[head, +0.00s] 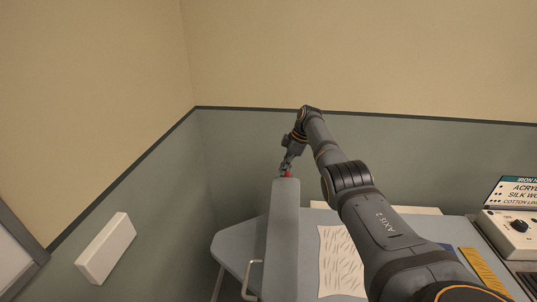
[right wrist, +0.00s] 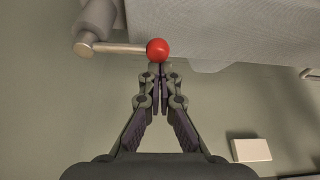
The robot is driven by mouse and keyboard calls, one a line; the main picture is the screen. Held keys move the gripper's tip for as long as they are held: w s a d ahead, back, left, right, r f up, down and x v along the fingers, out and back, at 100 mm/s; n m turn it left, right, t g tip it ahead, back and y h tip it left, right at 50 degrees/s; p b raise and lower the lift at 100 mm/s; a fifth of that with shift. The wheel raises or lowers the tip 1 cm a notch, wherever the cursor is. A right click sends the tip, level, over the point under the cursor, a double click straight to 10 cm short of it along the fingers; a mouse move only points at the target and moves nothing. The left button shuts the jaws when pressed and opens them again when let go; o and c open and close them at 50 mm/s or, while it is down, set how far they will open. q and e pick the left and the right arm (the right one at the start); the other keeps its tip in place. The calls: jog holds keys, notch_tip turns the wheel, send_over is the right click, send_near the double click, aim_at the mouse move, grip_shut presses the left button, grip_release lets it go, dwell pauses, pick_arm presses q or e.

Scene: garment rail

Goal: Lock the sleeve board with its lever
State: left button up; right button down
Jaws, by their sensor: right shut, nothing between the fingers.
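The sleeve board (head: 284,222) is a long narrow grey padded board, standing out over the ironing table in the head view. Its lever shows in the right wrist view as a metal rod (right wrist: 118,48) with a red ball knob (right wrist: 158,49); in the head view the red knob (head: 287,173) shows at the board's far end. My right gripper (head: 286,168) is at the knob. In the right wrist view its fingers (right wrist: 159,72) are closed together just below the ball, with nothing between them; whether they touch it I cannot tell. My left gripper is not in view.
The grey ironing table (head: 238,248) lies under the board. A control box (head: 512,232) with a dial stands at the right edge. A white block (head: 105,248) is at the left wall.

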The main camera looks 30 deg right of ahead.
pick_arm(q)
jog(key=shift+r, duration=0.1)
pick_arm(e)
jog(key=a+p, duration=0.1)
jog(key=w+a+r+p, duration=0.2)
jog(key=shift+a, duration=0.25)
pick_arm(q)
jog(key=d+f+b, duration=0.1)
jog(key=b, duration=0.2)
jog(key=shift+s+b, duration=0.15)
jog(key=shift+b, duration=0.25)
pick_arm(e)
jog(key=v, duration=0.9)
jog(key=shift+d, duration=0.4)
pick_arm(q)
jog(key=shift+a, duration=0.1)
